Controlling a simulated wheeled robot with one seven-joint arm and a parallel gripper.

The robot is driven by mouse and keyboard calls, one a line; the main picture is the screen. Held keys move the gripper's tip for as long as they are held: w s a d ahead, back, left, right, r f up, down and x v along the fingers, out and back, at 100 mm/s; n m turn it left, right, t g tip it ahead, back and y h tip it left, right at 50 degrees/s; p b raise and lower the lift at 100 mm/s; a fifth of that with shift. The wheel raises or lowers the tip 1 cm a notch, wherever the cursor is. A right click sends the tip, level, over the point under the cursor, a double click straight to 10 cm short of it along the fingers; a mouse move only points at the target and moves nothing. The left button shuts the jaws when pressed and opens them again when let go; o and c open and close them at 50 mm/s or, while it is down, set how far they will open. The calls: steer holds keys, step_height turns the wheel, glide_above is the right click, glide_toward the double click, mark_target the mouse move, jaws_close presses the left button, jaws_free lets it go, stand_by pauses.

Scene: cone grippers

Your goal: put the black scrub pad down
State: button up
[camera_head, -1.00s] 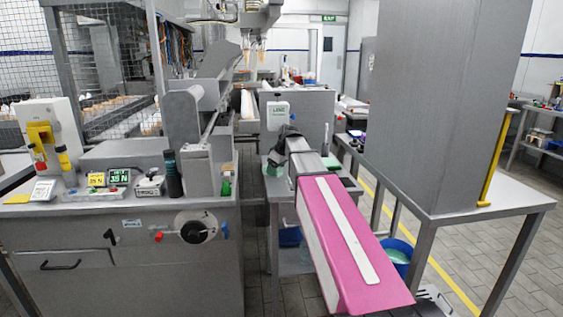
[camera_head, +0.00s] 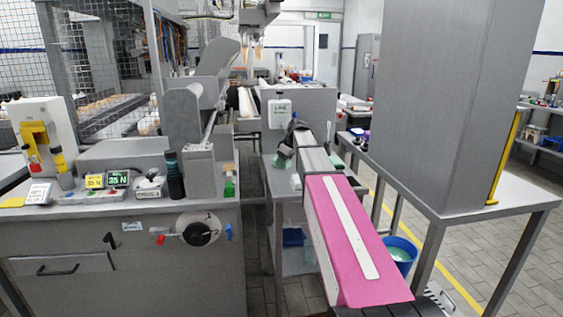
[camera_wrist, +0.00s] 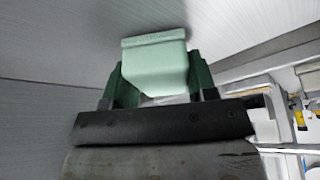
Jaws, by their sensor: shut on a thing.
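In the wrist view my gripper (camera_wrist: 155,88) has its two dark green fingers closed on the sides of a pale green tapered block (camera_wrist: 155,65) with a wider flat rim at its far end. No black pad face shows; the far side of the block is hidden. In the head view my gripper (camera_head: 282,160) is small and dark green, at the end of my arm, low over the area beside the grey machine with a white label plate. I cannot make out the held thing clearly there.
A grey bench (camera_head: 120,215) with controls and display boxes stands on the left. A tall grey cabinet (camera_head: 425,110) stands on a metal table at the right. A blue bucket (camera_head: 400,255) is below. Plain grey surfaces fill much of the wrist view, close to the held block.

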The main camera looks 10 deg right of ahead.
steer(key=shift+d+f, duration=0.1)
steer(key=o, duration=0.9)
